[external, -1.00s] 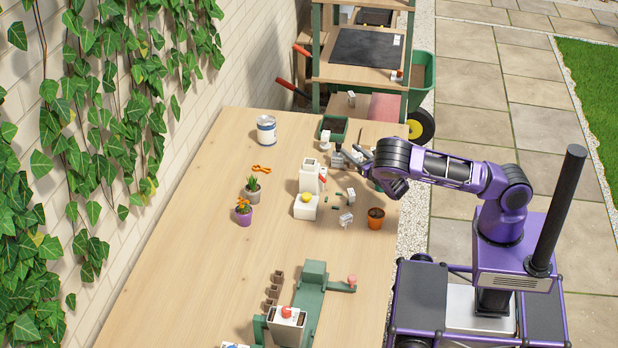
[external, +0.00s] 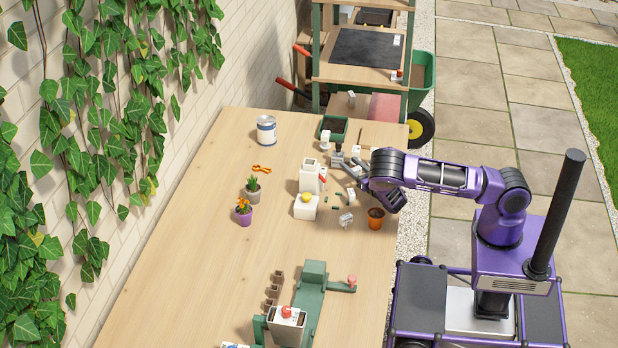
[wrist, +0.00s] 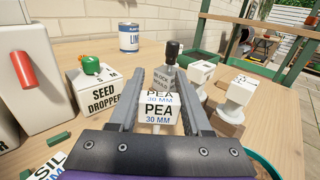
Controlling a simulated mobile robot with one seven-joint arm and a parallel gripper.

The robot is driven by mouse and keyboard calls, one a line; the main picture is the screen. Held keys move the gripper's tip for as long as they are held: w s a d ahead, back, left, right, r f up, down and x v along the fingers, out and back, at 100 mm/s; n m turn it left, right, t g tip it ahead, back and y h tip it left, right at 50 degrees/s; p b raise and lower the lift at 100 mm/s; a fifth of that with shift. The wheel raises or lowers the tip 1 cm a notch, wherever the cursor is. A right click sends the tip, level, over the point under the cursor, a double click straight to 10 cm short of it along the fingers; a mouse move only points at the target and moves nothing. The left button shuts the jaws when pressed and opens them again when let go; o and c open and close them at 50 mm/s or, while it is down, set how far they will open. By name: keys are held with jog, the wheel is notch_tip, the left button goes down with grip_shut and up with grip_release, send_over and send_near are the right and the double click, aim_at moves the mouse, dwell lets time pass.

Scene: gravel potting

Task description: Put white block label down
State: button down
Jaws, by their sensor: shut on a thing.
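A white block label (wrist: 158,113) printed "PEA 30 MM" sits between the two fingers of my gripper (wrist: 162,78) in the wrist view. The fingers touch or nearly touch its sides, and a short pale stem shows under it. In the external view my gripper (external: 353,170) is low over the right side of the table (external: 200,240); the label cannot be made out there. Just beyond the fingertips stands a grey block mould (wrist: 166,77) with a dark knob. Whether the label's stem touches the table is hidden.
A seed dropper box (wrist: 100,95) with a green knob stands left of the fingers. White blocks (wrist: 240,90) on stands are close on the right. An orange pot (external: 376,219) stands near the table's right edge.

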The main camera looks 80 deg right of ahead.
jog(key=shift+f, duration=0.2)
jog(key=shift+c, duration=1.8)
grip_release()
jog(key=shift+r, duration=0.1)
jog(key=shift+r+p, duration=0.25)
jog(key=shift+p, duration=0.05)
jog(key=v, duration=1.2)
jog(key=shift+r, duration=0.35)
